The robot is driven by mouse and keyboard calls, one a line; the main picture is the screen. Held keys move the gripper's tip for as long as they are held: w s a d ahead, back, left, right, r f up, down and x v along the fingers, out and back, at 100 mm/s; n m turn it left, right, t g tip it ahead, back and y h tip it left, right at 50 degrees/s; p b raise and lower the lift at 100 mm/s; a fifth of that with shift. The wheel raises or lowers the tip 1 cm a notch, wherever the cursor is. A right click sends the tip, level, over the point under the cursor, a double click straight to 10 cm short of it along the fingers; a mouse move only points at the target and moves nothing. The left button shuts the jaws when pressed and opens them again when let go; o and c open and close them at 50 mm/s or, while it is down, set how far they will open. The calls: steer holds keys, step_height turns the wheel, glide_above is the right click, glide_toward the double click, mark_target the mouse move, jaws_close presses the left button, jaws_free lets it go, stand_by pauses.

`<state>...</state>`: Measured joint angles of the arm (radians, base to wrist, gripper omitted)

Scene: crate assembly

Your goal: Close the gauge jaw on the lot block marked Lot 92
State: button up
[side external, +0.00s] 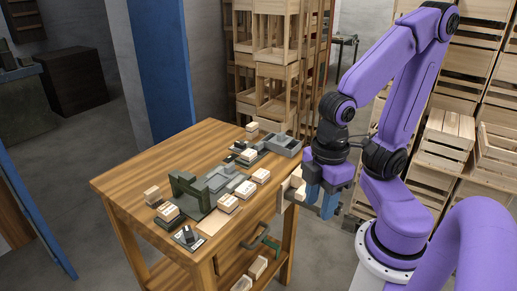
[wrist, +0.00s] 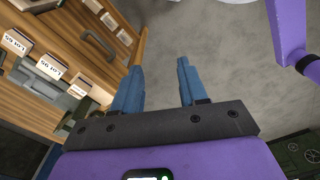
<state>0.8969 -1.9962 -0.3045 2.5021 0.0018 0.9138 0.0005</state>
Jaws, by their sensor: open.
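A green and grey gauge (side external: 185,190) with an upright bracket stands on the wooden table. Several pale lot blocks stand around it, among them one at its front (side external: 228,203) and one to its right (side external: 261,176). In the wrist view, labelled blocks (wrist: 49,67) (wrist: 17,42) show at the left with upside-down text; I cannot make out Lot 92 on any. My gripper (side external: 327,203) is off the table's right side, blue fingers pointing down. It also shows in the wrist view (wrist: 158,92), open and empty, with bare floor between the fingers.
A grey tray (side external: 284,146) sits at the table's back right. Stacked wooden crates (side external: 446,140) stand behind my arm. The table's left part is clear.

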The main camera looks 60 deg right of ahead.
steer(key=shift+o, duration=0.2)
steer(key=w+a+r+m, duration=0.1)
steer(key=w+r+m, duration=0.1)
steer(key=w+m, duration=0.4)
steer(key=w+a+r+m, duration=0.1)
steer(key=w+r+m, duration=0.15)
steer(key=w, duration=0.65)
steer(key=w+d+m, duration=0.7)
steer(key=w+m, duration=0.1)
steer(key=w, duration=0.5)
steer(key=m, duration=1.4)
glide_above(260, 143)
steer(key=f, duration=0.2)
step_height(260, 143, down, 17)
steer(key=shift+w+r, duration=0.1)
steer(key=shift+r, duration=0.1)
jaws_close()
